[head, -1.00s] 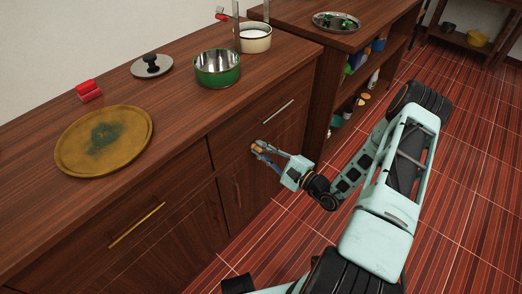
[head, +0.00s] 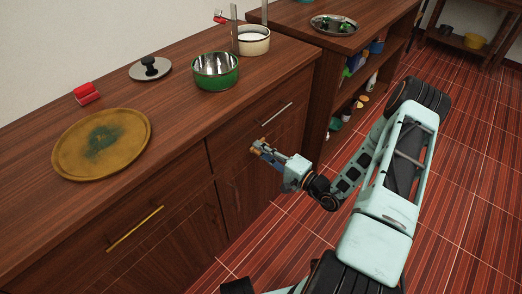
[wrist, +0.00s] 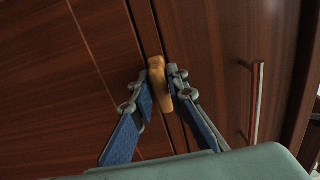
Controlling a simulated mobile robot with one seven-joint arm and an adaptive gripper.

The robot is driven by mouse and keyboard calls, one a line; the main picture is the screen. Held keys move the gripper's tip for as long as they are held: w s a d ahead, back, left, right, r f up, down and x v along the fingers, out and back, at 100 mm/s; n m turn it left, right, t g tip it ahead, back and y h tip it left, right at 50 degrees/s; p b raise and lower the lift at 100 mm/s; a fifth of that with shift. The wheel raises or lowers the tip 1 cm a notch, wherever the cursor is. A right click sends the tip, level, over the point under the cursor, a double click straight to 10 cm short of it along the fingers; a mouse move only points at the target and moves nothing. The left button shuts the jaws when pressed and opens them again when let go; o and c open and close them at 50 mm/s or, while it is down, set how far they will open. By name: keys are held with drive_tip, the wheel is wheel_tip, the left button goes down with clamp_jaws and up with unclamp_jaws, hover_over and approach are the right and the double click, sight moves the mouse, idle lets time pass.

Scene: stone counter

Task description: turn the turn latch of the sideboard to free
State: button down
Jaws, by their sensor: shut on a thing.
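The turn latch is a small tan-orange piece on the front of the sideboard (head: 140,185). In the wrist view the latch (wrist: 158,88) sits by the seam between two dark wood panels, its long side roughly along the seam. My gripper (head: 258,149) is at the sideboard front, right of the lower door handle. In the wrist view my gripper (wrist: 162,84) has its blue-grey fingers on either side of the latch, shut on it. The fingertips hide parts of the latch's edges.
A vertical bar handle (wrist: 256,100) stands right of the latch in the wrist view. On the sideboard top are a yellow plate (head: 75,160), a green pot (head: 215,72), a lid (head: 150,69) and a red object (head: 87,94). Tiled floor lies open at the right.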

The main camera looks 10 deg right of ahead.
idle(0.4)
drive_tip(key=c, duration=2)
unclamp_jaws()
drive_tip(key=shift+o, duration=0.2)
drive_tip(key=shift+s+d, duration=0.1)
drive_tip(key=v, duration=1.2)
